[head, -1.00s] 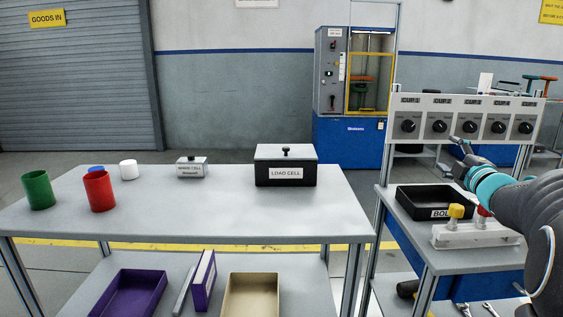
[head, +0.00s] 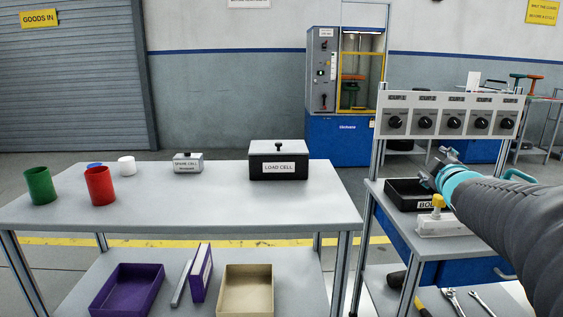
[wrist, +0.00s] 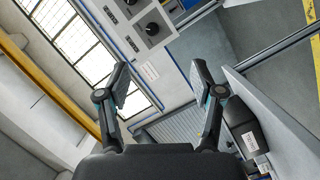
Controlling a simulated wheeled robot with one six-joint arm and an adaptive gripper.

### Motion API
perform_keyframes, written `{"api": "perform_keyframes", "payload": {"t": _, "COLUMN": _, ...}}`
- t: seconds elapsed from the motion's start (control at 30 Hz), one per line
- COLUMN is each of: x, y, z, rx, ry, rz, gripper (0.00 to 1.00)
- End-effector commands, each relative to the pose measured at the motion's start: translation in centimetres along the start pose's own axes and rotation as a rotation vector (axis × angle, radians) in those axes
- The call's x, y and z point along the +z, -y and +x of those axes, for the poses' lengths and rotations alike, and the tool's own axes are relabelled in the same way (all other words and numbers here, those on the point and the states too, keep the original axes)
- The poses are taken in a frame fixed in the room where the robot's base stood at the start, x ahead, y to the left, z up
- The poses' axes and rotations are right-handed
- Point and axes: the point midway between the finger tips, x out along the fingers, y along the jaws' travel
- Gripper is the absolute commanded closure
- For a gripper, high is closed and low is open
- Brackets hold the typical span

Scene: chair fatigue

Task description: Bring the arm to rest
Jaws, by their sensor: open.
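My gripper (head: 436,165) is at the right in the head view, at the end of my grey and teal arm. It is raised in front of the dial panel (head: 450,120) and above the right bench. In the wrist view my gripper (wrist: 165,95) shows both fingers spread apart with nothing between them. The wrist view is tilted and shows part of the dial panel (wrist: 143,28) beyond the fingers and the black load cell box (wrist: 248,130) to the right of the right finger.
The left table (head: 200,205) bears a green cup (head: 40,186), a red cup (head: 100,186), a spare cell box (head: 188,164) and the load cell box (head: 279,162). A black tray (head: 400,194) and a white block with a yellow knob (head: 437,222) stand below my arm.

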Motion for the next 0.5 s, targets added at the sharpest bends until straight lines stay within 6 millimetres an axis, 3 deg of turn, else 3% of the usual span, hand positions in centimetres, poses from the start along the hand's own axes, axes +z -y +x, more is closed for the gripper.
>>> {"api": "perform_keyframes", "payload": {"t": 0.17, "x": -0.4, "y": 4.3, "z": -6.2, "rx": -0.09, "ry": 0.172, "rz": 0.222, "gripper": 0.34}}
{"api": "perform_keyframes", "payload": {"t": 0.5, "x": 0.9, "y": 18.0, "z": -22.1, "rx": -0.416, "ry": 0.549, "rz": 0.641, "gripper": 0.34}}
